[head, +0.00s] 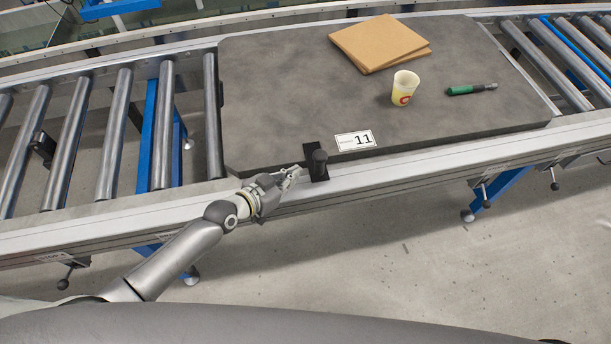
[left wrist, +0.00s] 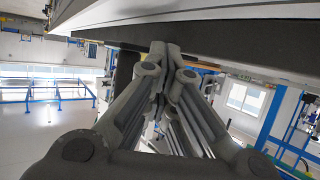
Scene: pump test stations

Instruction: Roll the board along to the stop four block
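The board (head: 270,85) is a large dark grey slab lying flat on the roller conveyor, with a white label "11" (head: 355,140) at its front edge. My right gripper is not shown.
The board carries cardboard sheets (head: 380,42), a paper cup (head: 404,88) and a green-handled tool (head: 471,89). Bare rollers show to the left (head: 115,125) and right (head: 545,65). The metal front rail (head: 430,163) runs along the near side.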

